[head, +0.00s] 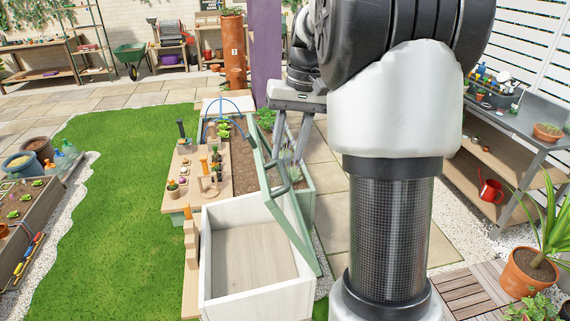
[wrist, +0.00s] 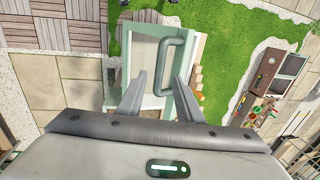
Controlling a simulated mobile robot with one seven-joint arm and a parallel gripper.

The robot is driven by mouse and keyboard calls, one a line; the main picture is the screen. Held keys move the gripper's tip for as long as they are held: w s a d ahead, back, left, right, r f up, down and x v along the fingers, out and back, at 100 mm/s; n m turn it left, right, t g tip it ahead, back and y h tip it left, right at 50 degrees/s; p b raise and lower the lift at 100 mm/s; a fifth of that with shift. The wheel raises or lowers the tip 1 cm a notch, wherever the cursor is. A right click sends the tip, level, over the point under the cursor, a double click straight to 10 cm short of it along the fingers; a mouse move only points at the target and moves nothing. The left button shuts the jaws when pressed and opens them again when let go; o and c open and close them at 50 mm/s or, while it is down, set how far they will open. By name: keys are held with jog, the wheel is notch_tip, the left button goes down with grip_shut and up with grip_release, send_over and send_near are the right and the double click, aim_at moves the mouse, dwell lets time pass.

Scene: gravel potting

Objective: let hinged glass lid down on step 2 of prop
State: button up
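The white cold frame box (head: 255,302) stands open, with a pale bare floor inside. Its green-framed glass lid (head: 303,240) is raised, leaning steeply along the box's right side. A grey bar handle (head: 287,186) is on the lid; it also shows in the wrist view (wrist: 188,42). The wooden stepped prop (head: 191,240) stands at the box's left edge, apart from the lid. My gripper (head: 287,157) is above the handle, fingers apart. In the wrist view my gripper (wrist: 160,82) is open, the handle close to its right finger; whether they touch is unclear.
Behind the box, a wooden board (head: 180,165) holds small pots and tools beside a soil bed (head: 244,170). A purple post (head: 266,55) stands behind. Lawn (head: 105,200) is clear to the left. A grey bench (head: 520,115) is at right.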

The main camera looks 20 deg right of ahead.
aim_at(283, 170)
jog(key=shift+w+a+f, duration=0.1)
jog(key=shift+a+f, duration=0.1)
jog(key=shift+f, duration=0.9)
jog(key=shift+a+f, duration=0.15)
jog(key=shift+f, duration=0.95)
jog(key=shift+c, duration=0.2)
grip_shut()
